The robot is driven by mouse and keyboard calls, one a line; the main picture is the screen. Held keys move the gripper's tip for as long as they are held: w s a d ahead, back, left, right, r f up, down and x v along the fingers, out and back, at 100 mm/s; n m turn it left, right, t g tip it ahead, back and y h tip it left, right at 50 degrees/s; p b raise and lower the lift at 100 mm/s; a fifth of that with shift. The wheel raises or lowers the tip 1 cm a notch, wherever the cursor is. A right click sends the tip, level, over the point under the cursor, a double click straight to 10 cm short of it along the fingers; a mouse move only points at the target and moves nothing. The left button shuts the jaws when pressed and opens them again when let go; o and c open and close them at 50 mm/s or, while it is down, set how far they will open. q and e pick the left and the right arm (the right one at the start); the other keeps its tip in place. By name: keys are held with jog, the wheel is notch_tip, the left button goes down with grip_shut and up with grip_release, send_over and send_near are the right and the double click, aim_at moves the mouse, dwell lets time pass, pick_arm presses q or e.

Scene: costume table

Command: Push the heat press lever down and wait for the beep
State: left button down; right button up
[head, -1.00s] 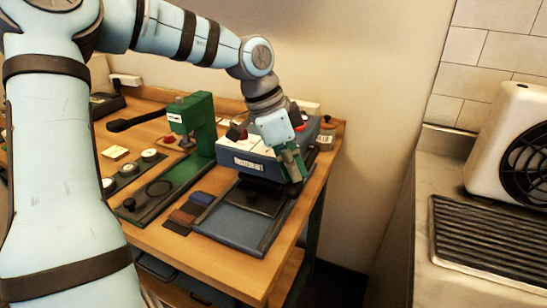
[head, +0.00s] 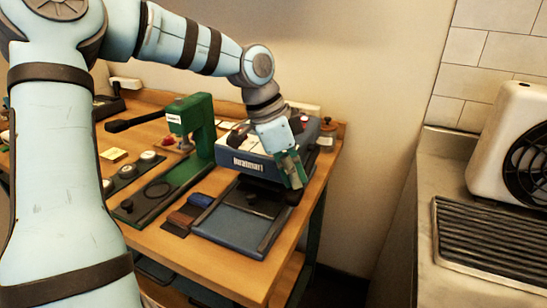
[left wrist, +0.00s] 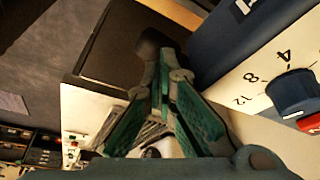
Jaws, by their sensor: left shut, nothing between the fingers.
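The heat press is a blue machine (head: 254,167) with a lettered front, on the right end of the wooden table. A blue-grey flat base (head: 228,222) with a small dark knob extends in front of it. My left gripper (head: 297,181) is shut and empty, pointing down at the press's front right corner. In the left wrist view, the shut green fingers (left wrist: 162,62) point at a dark rounded knob (left wrist: 151,43); I cannot tell whether they touch it. The press's blue dial (left wrist: 292,91) shows at right there. The lever is not clearly distinguishable. My right gripper is out of view.
A green press (head: 193,119) with a black handle stands left of the heat press. Brown and blue patches (head: 187,213) lie between them. A jar (head: 327,138) stands at the back right corner. A counter with a ribbed tray (head: 490,248) is across a gap at right.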

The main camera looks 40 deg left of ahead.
pick_arm(q)
notch_tip(320, 180, up, 15)
jog(key=p, duration=1.2)
jog(key=shift+r, duration=0.15)
